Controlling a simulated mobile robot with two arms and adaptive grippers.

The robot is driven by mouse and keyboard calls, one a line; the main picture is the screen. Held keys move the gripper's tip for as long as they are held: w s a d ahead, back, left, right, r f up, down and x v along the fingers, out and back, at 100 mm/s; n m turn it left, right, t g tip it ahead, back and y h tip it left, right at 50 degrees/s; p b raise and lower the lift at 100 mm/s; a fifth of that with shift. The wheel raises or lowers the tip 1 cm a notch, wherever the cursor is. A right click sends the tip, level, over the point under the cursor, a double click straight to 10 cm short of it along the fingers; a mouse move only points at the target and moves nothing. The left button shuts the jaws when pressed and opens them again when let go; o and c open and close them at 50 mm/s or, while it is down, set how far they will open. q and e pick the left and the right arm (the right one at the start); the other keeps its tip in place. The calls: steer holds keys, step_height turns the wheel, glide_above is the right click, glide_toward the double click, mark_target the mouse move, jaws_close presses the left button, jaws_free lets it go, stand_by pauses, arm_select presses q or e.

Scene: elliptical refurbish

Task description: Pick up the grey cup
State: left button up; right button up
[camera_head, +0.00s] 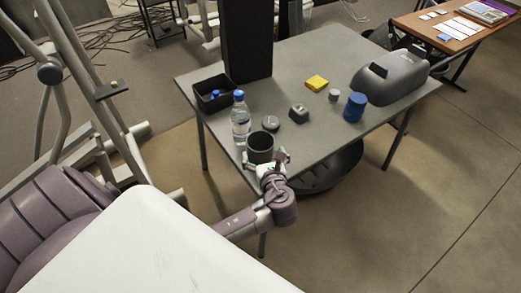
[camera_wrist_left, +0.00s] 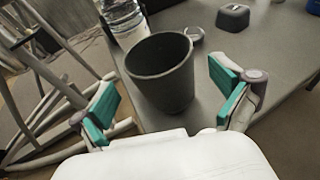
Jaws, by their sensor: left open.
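The grey cup (camera_head: 260,148) stands upright near the front left edge of the grey table (camera_head: 330,50). It is dark, round and open at the top. In the left wrist view the cup (camera_wrist_left: 162,75) sits just ahead of and between the green-padded fingers. My left gripper (camera_head: 271,164) is at the cup's near side; in the left wrist view the gripper (camera_wrist_left: 168,105) is open, with a finger on each side and visible gaps to the cup. My right gripper is not in view.
A water bottle (camera_head: 240,120) stands close behind the cup. A round grey item (camera_head: 271,123), a small grey block (camera_head: 299,113), a blue container (camera_head: 354,107) and a yellow block (camera_head: 317,83) are on the table. A black bin (camera_head: 212,104) stands farther back.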

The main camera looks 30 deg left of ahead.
mark_target(258, 137)
arm_select(q)
steer(key=x, duration=0.5)
steer(key=shift+w+a+r, duration=0.1)
steer(key=shift+a, duration=0.05)
steer(key=shift+c, duration=0.2)
steer(key=c, duration=1.2)
steer(key=shift+r, duration=0.15)
